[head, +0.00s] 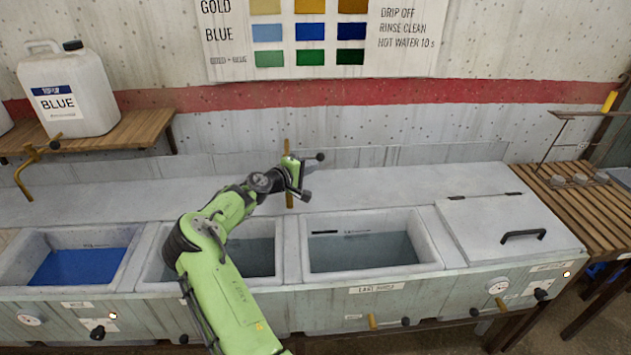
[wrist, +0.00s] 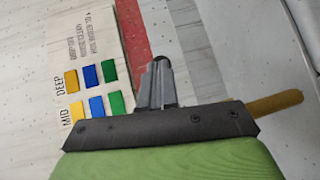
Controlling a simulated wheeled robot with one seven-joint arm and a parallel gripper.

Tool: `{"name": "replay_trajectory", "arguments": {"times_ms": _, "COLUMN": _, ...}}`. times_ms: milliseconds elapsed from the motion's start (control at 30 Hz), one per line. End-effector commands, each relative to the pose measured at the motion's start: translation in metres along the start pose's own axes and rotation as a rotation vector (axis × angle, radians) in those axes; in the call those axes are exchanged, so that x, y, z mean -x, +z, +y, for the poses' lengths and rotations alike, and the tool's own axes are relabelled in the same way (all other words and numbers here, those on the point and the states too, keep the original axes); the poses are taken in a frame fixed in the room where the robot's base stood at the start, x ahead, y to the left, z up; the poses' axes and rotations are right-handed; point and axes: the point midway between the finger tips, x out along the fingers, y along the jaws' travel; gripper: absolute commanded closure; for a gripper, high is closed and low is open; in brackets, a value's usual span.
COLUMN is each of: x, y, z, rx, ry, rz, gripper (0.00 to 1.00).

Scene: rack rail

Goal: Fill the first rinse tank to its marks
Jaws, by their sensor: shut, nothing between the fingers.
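The middle tank (head: 286,262) stands left of the tank labelled as the last rinse (head: 436,255). My arm crosses in front of it and hides its label and much of its inside. Grey water (head: 262,258) shows in it below the rim; I cannot read its marks. A brass upright pipe (head: 288,147) stands behind it, partly hidden by my gripper (head: 300,178). My gripper is shut and empty above the back ledge. In the wrist view its closed fingers (wrist: 160,75) point towards the wall, and a brass rod (wrist: 275,104) lies to their right, apart from the fingertips.
A blue dye tank (head: 135,249) stands at left, and a lidded tank (head: 500,232) at right. A white BLUE jug (head: 68,92) and brass tap (head: 33,158) are at the upper left. Several small knobs, including one (head: 405,321), line the front.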

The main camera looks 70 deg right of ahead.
Motion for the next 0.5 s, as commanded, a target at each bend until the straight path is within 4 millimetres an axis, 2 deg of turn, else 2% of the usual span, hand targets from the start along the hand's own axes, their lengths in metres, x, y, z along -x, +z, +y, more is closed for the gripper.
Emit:
{"name": "replay_trajectory", "arguments": {"times_ms": 267, "x": 0.026, "y": 0.023, "z": 0.003, "rx": 0.001, "ry": -0.002, "rz": -0.002, "gripper": 1.0}}
{"name": "replay_trajectory", "arguments": {"times_ms": 500, "x": 0.059, "y": 0.055, "z": 0.006, "rx": 0.001, "ry": -0.002, "rz": -0.002, "gripper": 1.0}}
